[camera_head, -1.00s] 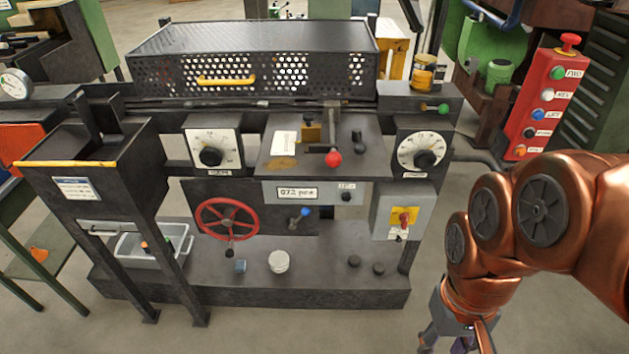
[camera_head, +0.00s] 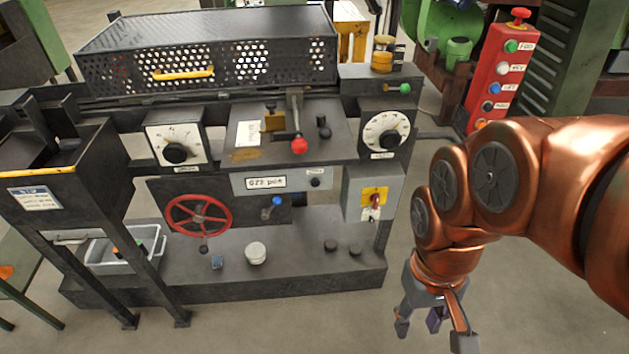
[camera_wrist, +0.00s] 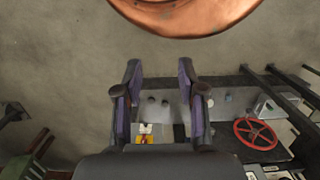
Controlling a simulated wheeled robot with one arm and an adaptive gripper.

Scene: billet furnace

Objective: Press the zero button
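The counter panel (camera_head: 275,182) is a grey strip on the front of the furnace machine. Its white display (camera_head: 265,182) shows a number whose digits are hard to read. A small dark round button (camera_head: 315,182) sits right of the display, under a tiny label too small to read surely. My gripper (camera_head: 434,325) hangs low in front of the machine's right end, apart from it and right of and below the panel. In the wrist view my gripper (camera_wrist: 160,88) has its fingers spread with nothing between them. The button cannot be made out there.
A blue-tipped lever (camera_head: 277,201) is just below the panel. A red-knobbed lever (camera_head: 299,146) stands above it. A grey box with a yellow-backed red switch (camera_head: 374,198) is to its right. A red handwheel (camera_head: 198,216) is left. Floor around my gripper is clear.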

